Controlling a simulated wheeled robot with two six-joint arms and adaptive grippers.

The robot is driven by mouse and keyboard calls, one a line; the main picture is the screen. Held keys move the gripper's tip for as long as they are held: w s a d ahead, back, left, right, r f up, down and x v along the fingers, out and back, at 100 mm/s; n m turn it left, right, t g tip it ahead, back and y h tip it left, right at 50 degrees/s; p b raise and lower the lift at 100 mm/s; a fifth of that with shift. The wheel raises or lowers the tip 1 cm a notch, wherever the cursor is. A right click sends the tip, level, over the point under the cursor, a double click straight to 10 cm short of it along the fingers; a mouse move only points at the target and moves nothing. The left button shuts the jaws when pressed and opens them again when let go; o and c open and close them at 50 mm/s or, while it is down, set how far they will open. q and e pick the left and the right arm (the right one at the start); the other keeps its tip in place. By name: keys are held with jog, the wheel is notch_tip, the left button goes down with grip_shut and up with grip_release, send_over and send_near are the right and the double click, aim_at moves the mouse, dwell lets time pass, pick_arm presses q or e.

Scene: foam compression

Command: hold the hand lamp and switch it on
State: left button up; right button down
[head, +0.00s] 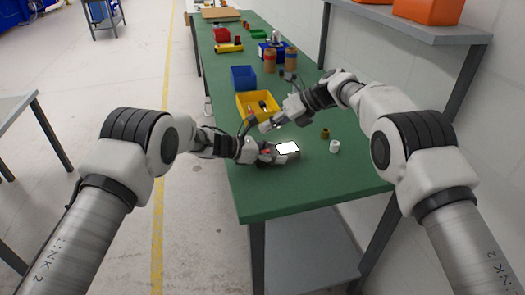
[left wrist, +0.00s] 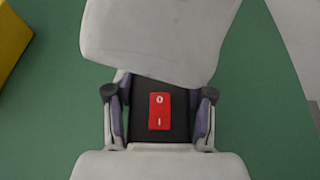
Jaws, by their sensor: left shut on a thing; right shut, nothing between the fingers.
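The hand lamp (head: 288,147) shows in the head view as a bright white panel near the front of the green table; I cannot tell whether it is lit. My left gripper (head: 267,155) is shut on its dark body. In the left wrist view, the two fingers of the left gripper (left wrist: 158,112) flank the body. The lamp's red rocker switch (left wrist: 159,111), marked O and I, faces the camera; which side is pressed is unclear. My right gripper (head: 268,126) is shut and empty, just behind and above the lamp. A pale shape covers the top of the wrist view.
The green table (head: 290,199) has free room at its front edge. A white cup-like piece (head: 335,146) and a small brown piece (head: 325,133) stand to the right. A yellow bin (head: 243,108) and a blue bin (head: 243,77) stand behind the grippers.

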pick_arm(q)
jog(key=shift+s+f, duration=0.15)
jog(key=shift+f, duration=0.25)
jog(key=o, duration=1.4)
jog(key=shift+w, duration=0.2)
jog(key=shift+a+r, duration=0.1)
jog(key=shift+r, duration=0.05)
